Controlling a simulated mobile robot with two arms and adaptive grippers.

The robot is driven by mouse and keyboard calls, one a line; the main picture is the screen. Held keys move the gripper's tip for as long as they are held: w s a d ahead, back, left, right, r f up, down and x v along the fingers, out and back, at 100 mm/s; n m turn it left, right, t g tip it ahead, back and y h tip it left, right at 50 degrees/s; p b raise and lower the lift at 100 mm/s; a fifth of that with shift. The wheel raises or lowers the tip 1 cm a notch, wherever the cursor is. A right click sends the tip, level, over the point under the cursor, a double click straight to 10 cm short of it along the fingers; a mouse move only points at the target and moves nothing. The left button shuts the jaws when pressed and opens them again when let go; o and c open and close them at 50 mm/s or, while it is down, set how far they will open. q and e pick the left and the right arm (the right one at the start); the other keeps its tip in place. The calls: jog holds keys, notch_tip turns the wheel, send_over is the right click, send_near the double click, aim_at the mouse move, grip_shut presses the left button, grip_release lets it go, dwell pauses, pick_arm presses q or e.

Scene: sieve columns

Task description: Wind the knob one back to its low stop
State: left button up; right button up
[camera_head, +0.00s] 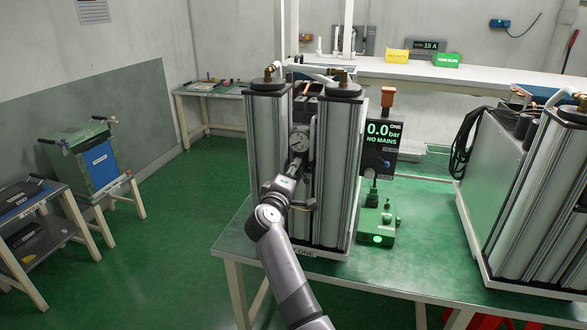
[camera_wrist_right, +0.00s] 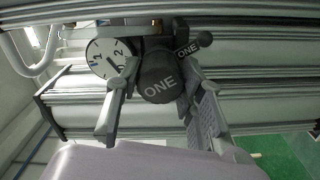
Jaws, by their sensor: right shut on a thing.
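The round dark knob (camera_wrist_right: 158,83) marked ONE faces the right wrist camera, on the front of the left column unit (camera_head: 263,140). My right gripper (camera_wrist_right: 156,78) is shut on it, one finger on each side. In the head view my right gripper (camera_head: 295,167) reaches the column front just below the dial gauge (camera_head: 299,142) and hides the knob. The gauge also shows beside the knob in the wrist view (camera_wrist_right: 108,57). A display (camera_head: 383,133) right of the columns reads 0.0 bar, ONE, NO MAINS. My left gripper is not in view.
A small dark lever tagged ONE (camera_wrist_right: 187,50) sits close beside the right finger. A green box (camera_head: 376,228) with a lit button stands right of the columns. A second column unit (camera_head: 530,190) stands further right. The green table (camera_head: 400,270) is clear in front.

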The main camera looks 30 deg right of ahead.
jog(key=n+p, duration=0.1)
jog(key=n, duration=0.1)
jog(key=n+p, duration=0.1)
jog(key=n, duration=0.1)
jog(key=n+p, duration=0.2)
jog(key=shift+r+n, duration=0.25)
jog(key=shift+n, duration=0.05)
jog(key=n+p, duration=0.2)
jog(key=n, duration=0.1)
jog(key=shift+f+n, duration=0.15)
jog(key=shift+n, duration=0.15)
jog(key=shift+f+n+p, duration=0.1)
jog(key=shift+n+p, duration=0.4)
jog(key=shift+p, duration=0.1)
jog(key=shift+f, duration=0.1)
jog(key=o, duration=1.2)
jog(key=shift+c, duration=0.2)
